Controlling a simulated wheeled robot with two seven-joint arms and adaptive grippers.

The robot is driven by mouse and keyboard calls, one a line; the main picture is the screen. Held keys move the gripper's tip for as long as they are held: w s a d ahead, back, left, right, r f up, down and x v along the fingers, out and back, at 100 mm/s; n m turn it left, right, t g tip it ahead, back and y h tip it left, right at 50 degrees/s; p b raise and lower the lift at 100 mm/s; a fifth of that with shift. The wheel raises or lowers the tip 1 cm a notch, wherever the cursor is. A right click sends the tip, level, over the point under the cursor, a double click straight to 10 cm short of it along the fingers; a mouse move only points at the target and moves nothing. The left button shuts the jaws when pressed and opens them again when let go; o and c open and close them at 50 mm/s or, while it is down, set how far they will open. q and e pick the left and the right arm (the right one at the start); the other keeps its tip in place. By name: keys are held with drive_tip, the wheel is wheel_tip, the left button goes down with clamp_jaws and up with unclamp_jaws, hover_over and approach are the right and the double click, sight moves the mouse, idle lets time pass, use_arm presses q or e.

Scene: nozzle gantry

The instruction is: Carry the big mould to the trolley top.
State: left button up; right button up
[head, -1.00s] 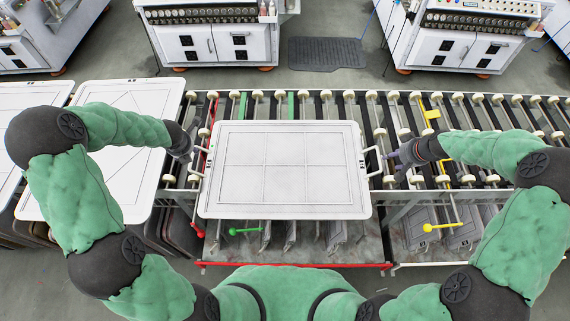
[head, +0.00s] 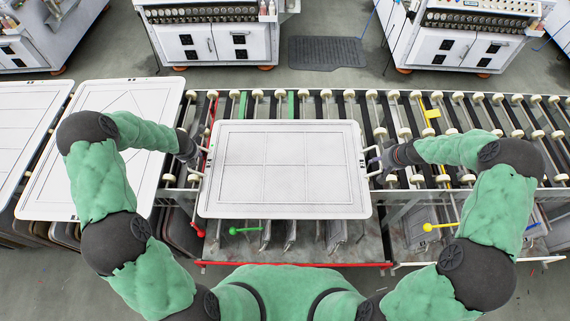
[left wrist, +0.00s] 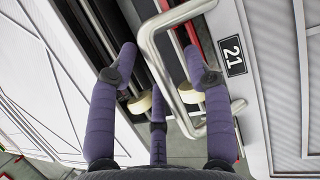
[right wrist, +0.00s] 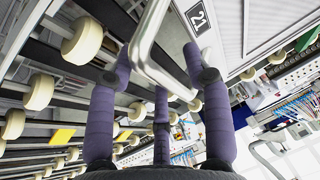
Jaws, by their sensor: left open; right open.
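The big mould (head: 285,175) is a wide white panel with thin grid lines, lying flat on the roller conveyor. It has a metal handle at each short end and a label 21 beside the handle. My left gripper (head: 197,152) is open at the left handle. In the left wrist view that handle (left wrist: 165,85) passes between the spread fingers (left wrist: 161,60). My right gripper (head: 376,163) is open at the right handle. In the right wrist view that handle (right wrist: 143,48) lies between the open fingers (right wrist: 160,62). I cannot identify the trolley top with certainty.
The roller conveyor (head: 470,115) runs on to the right with bare rollers. Other white panels (head: 95,150) lie at the left. A green lever (head: 245,231) and a yellow lever (head: 430,227) stick out in front. Machine cabinets (head: 215,42) stand behind, across a grey floor.

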use_arm(q)
clamp_jaws()
use_arm(e)
clamp_jaws()
use_arm(q)
drive_tip(key=shift+w+a+r, duration=0.1)
drive_tip(key=shift+w+r, duration=0.1)
drive_tip(key=shift+r, duration=0.1)
use_arm(e)
drive_tip(key=shift+w+d+r, duration=0.15)
drive_tip(key=shift+w+r, duration=0.1)
drive_tip(key=shift+r, duration=0.05)
use_arm(q)
drive_tip(key=shift+r, duration=0.1)
use_arm(e)
drive_tip(key=shift+r, duration=0.1)
